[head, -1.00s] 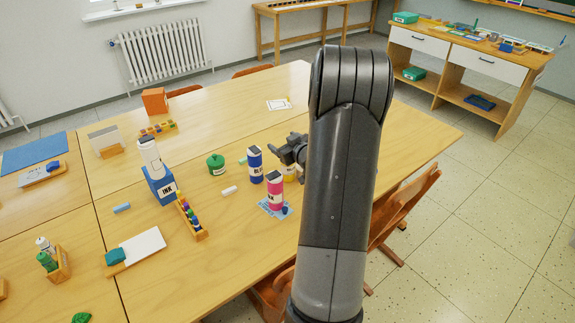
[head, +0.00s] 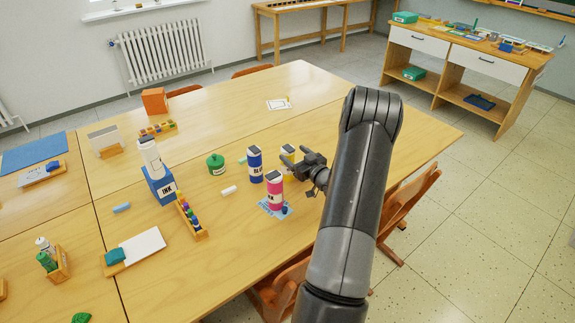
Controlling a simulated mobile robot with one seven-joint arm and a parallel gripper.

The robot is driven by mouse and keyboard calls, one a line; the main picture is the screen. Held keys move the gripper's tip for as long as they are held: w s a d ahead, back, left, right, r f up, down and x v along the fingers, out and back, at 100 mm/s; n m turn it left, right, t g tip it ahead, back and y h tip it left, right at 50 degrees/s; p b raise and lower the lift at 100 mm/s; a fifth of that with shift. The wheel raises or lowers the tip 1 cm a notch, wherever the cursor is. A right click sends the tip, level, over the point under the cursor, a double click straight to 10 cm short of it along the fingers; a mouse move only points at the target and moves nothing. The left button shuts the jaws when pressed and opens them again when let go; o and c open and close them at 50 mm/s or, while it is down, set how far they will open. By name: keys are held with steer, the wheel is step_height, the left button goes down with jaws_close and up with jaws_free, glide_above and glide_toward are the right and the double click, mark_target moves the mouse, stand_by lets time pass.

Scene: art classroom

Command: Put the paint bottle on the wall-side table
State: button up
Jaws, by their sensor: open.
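Two tables stand by the walls: a drawer table (head: 458,62) at the right and a narrow wooden one (head: 312,5) at the back.
A white bottle (head: 149,157) stands on a blue ink box (head: 160,187), with a green jar (head: 216,164) and a paint rack (head: 192,218) nearby. Orange chairs (head: 410,200) line the table's right edge. The drawer table's top holds many supplies. Open floor (head: 490,200) lies at the right.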

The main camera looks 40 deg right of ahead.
mark_target(285, 146)
steer(key=shift+w+r, duration=0.15)
steer(key=shift+w, duration=1.45)
steer(key=shift+w+r, duration=0.15)
steer(key=shift+w, duration=1.4)
steer(key=shift+c, duration=0.3)
jaws_close()
